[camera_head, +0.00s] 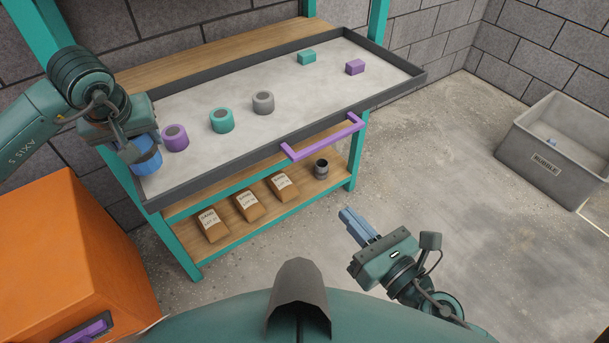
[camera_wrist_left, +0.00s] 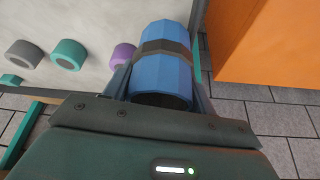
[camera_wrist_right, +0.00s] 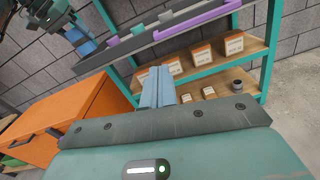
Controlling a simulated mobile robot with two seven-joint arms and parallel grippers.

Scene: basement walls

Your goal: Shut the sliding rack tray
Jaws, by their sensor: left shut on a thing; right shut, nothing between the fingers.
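The sliding rack tray (camera_head: 300,92) is a pale sheet with a dark grey rim, pulled out from a teal rack with wooden shelves. A purple handle (camera_head: 322,140) runs along its front edge. My left gripper (camera_head: 143,150) is shut on a blue cylinder (camera_head: 148,158) at the tray's left end; the cylinder with its dark band fills the left wrist view (camera_wrist_left: 163,75). Whether it touches the tray I cannot tell. My right gripper (camera_head: 352,222) is shut and empty, in front of and below the handle, apart from it. The handle also shows in the right wrist view (camera_wrist_right: 190,18).
On the tray are purple (camera_head: 175,138), teal (camera_head: 222,120) and grey (camera_head: 263,102) rings, plus teal (camera_head: 307,57) and purple (camera_head: 355,67) blocks. Labelled packages (camera_head: 247,204) and a dark cup (camera_head: 321,169) sit below. An orange cabinet (camera_head: 70,250) stands left, a rubble bin (camera_head: 545,150) right.

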